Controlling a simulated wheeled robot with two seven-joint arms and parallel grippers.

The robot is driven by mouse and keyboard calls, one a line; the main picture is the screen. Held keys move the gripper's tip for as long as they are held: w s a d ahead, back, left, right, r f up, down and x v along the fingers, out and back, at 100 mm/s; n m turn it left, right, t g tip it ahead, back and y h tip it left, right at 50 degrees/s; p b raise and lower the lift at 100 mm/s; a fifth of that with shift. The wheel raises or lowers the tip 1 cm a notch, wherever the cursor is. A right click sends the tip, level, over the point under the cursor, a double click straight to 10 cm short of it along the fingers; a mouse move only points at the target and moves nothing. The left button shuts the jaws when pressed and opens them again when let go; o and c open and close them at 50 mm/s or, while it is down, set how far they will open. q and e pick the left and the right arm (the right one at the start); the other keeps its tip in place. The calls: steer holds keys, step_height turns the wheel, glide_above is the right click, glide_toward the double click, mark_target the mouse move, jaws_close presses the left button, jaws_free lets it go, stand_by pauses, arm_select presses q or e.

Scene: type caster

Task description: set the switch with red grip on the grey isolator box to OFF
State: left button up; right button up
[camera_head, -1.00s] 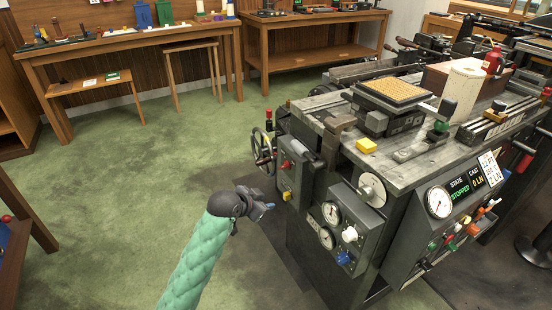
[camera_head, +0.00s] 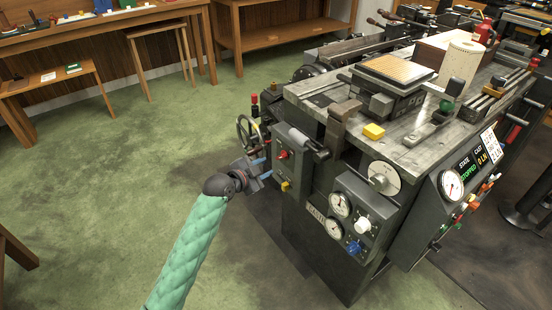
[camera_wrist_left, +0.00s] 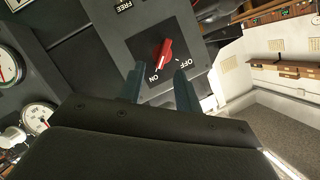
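The grey isolator box (camera_head: 297,165) is on the near left side of the machine. Its red grip (camera_head: 283,154) also shows in the left wrist view (camera_wrist_left: 164,54), where the grip's lower end points toward the ON label (camera_wrist_left: 153,77). The OFF label (camera_wrist_left: 184,62) is to the right of that. My left gripper (camera_head: 263,168) is just left of the box and faces it. In the left wrist view its two blue-grey fingers (camera_wrist_left: 157,72) are apart, with nothing between them, in front of and below the red grip. My right gripper is not in view.
A yellow knob (camera_head: 285,186) is low on the same box. A handwheel (camera_head: 248,132) stands behind my left gripper. The gauge panel (camera_head: 350,220) is to the right of the box. Green floor (camera_head: 110,190) on the left is open.

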mark_target(279, 158)
arm_select(q)
steer(key=shift+m, duration=0.7)
steer(key=shift+r+x, duration=0.15)
steer(key=shift+x, duration=1.8)
steer(key=shift+r+x, duration=0.1)
steer(key=shift+x, duration=1.85)
steer(key=shift+w, duration=0.15)
jaws_close()
